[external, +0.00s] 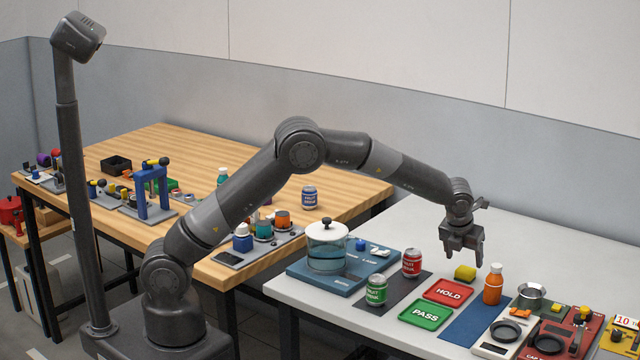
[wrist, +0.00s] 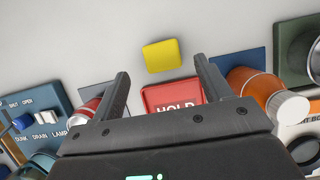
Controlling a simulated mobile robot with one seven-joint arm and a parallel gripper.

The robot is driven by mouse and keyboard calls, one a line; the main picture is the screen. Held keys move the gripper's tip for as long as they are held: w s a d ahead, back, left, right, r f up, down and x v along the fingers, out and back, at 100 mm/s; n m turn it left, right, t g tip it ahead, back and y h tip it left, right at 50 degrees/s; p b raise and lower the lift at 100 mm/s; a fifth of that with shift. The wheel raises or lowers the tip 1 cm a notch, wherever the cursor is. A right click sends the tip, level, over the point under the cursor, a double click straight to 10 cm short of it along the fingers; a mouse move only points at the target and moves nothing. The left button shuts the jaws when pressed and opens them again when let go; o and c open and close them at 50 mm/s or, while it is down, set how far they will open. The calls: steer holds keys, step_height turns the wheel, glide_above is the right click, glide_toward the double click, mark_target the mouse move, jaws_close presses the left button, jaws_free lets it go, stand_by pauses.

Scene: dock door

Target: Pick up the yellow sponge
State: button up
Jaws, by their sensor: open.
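The yellow sponge (external: 465,273) lies on the white table just behind the red HOLD sign. It also shows in the wrist view (wrist: 161,56), ahead of my fingertips and roughly centred between them. My gripper (external: 462,260) is above the table near the sponge, pointing down, with nothing between its fingers. In the wrist view my gripper (wrist: 160,78) has its two fingers spread apart. The sponge is fully visible in the wrist view and is not touched by the fingers there.
The red HOLD sign (external: 449,291) and green PASS sign (external: 425,314) lie in front. A red can (external: 412,263) stands left and an orange bottle (external: 493,285) right of the sponge. A green can (external: 376,290) stands nearer. The table behind the sponge is clear.

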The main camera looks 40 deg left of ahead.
mark_target(465, 270)
steer(key=x, duration=0.5)
steer(key=shift+s+d+f, duration=0.1)
steer(key=shift+s+d, duration=0.05)
steer(key=shift+s, duration=0.2)
steer(key=shift+c, duration=0.5)
steer(key=c, duration=1)
